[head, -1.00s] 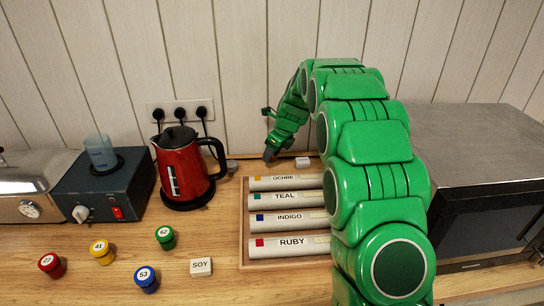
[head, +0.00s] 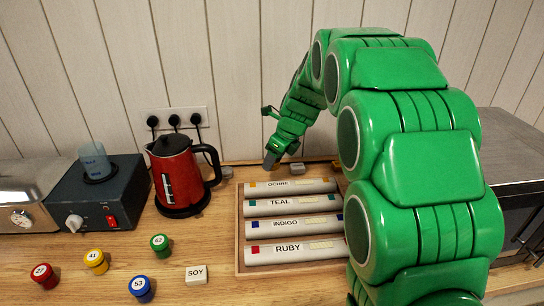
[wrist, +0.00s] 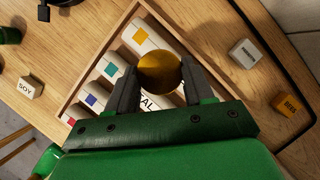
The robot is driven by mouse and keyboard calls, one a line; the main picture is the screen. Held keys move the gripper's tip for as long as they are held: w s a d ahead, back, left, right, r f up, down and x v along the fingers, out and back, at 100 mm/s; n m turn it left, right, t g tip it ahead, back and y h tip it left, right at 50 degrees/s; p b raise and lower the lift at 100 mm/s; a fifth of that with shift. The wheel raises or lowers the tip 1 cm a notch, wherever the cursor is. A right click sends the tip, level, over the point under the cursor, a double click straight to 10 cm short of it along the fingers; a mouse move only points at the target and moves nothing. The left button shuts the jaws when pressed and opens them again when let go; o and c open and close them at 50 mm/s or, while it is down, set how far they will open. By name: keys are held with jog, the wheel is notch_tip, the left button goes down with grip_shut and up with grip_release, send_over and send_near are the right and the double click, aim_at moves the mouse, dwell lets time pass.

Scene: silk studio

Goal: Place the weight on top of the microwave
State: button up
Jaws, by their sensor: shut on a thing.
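The weight is a round, brass-coloured piece (wrist: 160,72) between the fingers of my gripper (wrist: 156,84) in the wrist view. My gripper is shut on it, above the tray of rolls. In the head view my gripper (head: 271,160) is small, behind the tray's back edge, and I cannot make out the weight there. The microwave (head: 513,190) stands at the right of the head view, a dark front under a grey top. My green arm hides much of it.
A wooden tray (head: 240,240) holds labelled rolls. A red kettle (head: 177,178) and a dark heater box (head: 120,190) stand left. Colored numbered jars and a SOY block (head: 196,274) lie in front. The wrist view shows a grey block (wrist: 245,54) and an orange block (wrist: 289,105).

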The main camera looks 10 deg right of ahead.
jog(key=shift+s+d+r, duration=0.1)
jog(key=shift+s+r, duration=0.35)
jog(key=shift+s, duration=0.4)
